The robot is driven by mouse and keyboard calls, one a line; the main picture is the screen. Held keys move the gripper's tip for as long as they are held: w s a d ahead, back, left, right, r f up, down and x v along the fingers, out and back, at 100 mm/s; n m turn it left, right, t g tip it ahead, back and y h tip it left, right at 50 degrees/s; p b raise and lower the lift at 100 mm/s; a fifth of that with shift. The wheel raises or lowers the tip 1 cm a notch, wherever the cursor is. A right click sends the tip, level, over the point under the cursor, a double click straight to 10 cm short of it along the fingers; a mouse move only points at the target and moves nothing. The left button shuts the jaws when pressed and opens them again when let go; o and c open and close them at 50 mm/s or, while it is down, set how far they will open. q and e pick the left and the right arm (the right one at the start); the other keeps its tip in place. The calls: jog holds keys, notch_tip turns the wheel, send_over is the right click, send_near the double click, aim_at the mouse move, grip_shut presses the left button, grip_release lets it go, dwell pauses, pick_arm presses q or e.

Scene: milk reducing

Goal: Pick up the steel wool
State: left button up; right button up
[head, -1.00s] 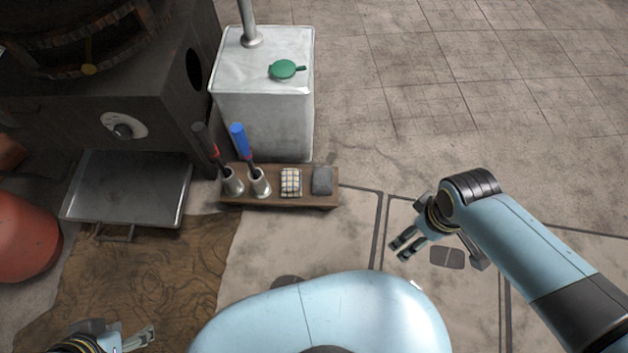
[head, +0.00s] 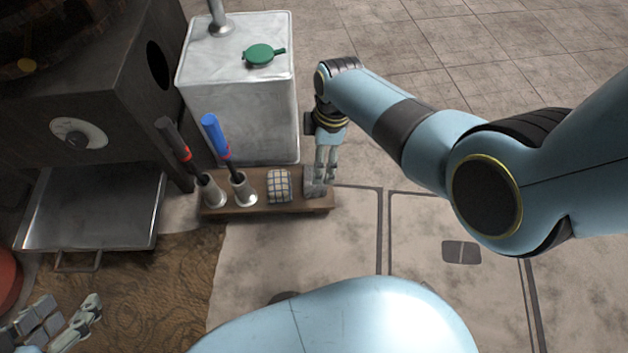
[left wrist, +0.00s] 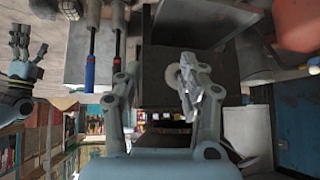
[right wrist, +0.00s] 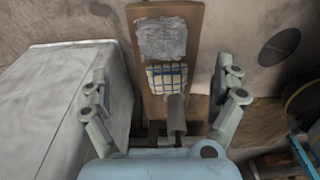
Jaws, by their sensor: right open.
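The steel wool (head: 311,183) is a grey block at the right end of a small wooden rack (head: 262,208). In the head view my right gripper hides part of it. It shows whole in the right wrist view (right wrist: 162,38), at the top between the finger lines. My right gripper (head: 326,178) is open and points down at the steel wool from above; I cannot tell whether it touches it. In the right wrist view its fingers (right wrist: 166,84) are wide apart with nothing held. My left gripper (head: 62,318) is open and empty at the bottom left; its fingers also show in the left wrist view (left wrist: 163,75).
A checked cloth (head: 279,185) lies beside the steel wool. Two tools, one with a blue handle (head: 213,134) and one black (head: 172,138), stand in metal cups on the rack. Floor to the right is clear.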

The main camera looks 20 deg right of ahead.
aim_at(310, 190)
notch_tip(310, 190, down, 3)
jog(key=shift+s+a+b, duration=0.1)
jog(key=shift+a+b, duration=0.05)
jog(key=shift+b, duration=0.65)
jog(key=shift+f+b, duration=0.35)
jog(key=shift+f, duration=0.1)
jog(key=shift+a+f, duration=0.1)
jog(key=shift+a+f+b, duration=0.15)
jog(key=shift+f+b, duration=0.55)
jog(key=shift+a+f+b, duration=0.15)
jog(key=shift+f+b, duration=0.4)
jog(key=shift+a+f+b, duration=0.1)
jog(key=shift+f+b, duration=0.55)
jog(key=shift+f, duration=0.05)
jog(key=shift+f+b, duration=0.5)
jog(key=shift+f, duration=0.1)
pick_arm(q)
jog(key=w+d+r+m+t+h, duration=0.1)
jog(key=w+r+t+h, duration=0.1)
jog(key=r+t, duration=0.3)
jog(key=w+d+r+m+t+h, duration=0.1)
jog(key=w+r+t, duration=0.3)
jog(key=r, duration=0.7)
jog(key=w+d+r+m+t+h, duration=0.1)
jog(key=w+r+m+t+h, duration=0.1)
jog(key=r+t, duration=0.6)
jog(key=shift+w+d+r+h, duration=0.3)
jog(key=shift+w+r, duration=0.2)
jog(key=shift+r, duration=0.1)
